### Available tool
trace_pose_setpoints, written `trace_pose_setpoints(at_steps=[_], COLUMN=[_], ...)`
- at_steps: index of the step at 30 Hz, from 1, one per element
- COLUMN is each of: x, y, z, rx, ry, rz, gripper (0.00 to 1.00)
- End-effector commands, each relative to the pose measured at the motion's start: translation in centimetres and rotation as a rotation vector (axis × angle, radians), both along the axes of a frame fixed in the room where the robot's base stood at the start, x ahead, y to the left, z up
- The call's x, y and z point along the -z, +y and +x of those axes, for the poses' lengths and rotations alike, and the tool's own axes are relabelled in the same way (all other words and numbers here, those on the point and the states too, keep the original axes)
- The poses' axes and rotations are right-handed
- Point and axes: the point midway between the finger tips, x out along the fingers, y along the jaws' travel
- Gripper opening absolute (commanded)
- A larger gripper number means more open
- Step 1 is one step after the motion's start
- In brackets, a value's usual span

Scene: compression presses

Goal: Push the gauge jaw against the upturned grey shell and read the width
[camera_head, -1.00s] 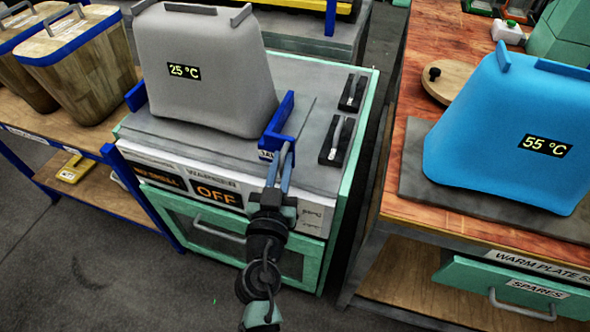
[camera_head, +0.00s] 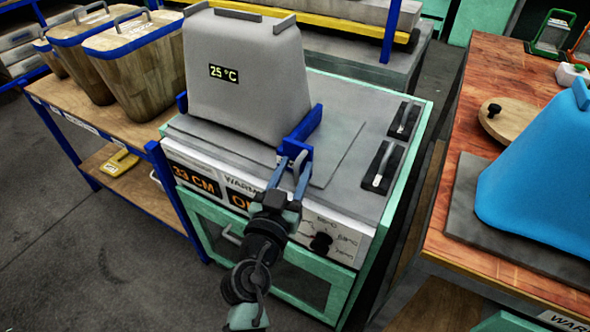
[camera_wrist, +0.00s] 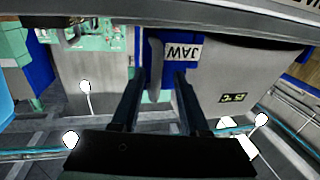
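The upturned grey shell (camera_head: 245,95), marked 25 °C, stands on the grey top of the warmer (camera_head: 345,115). The blue gauge jaw (camera_head: 308,128) is at its lower right side and appears to touch it. A fixed blue stop (camera_head: 182,104) is at the shell's left side. The display (camera_head: 195,181) on the warmer's front reads 33 CM. My gripper (camera_head: 293,168) is at the jaw's near end. In the wrist view, my fingers (camera_wrist: 160,82) are apart, around a grey tab below the jaw's label (camera_wrist: 182,52), with gaps visible beside the tab.
A blue shell (camera_head: 540,185) stands on a dark plate on the wooden bench at right. Wooden bins (camera_head: 140,65) stand on the left shelf. Grey floor (camera_head: 70,260) is clear at front left.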

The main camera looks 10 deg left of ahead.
Motion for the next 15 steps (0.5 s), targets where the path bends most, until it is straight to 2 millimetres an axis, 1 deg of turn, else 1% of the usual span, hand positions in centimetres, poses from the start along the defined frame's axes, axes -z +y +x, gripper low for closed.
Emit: trace_pose_setpoints(at_steps=[5, 8, 11, 15], x=[0.1, 0.2, 0.2, 0.3], y=[-0.1, 0.0, 0.1, 0.5], z=[-0.2, -0.9, -2.3, -5.3], rx=[0.002, 0.002, 0.001, 0.0], ry=[0.001, 0.001, 0.001, 0.001], rz=[-0.001, -0.002, -0.002, -0.002], gripper=[0.45, 0.45, 0.45, 0.45])
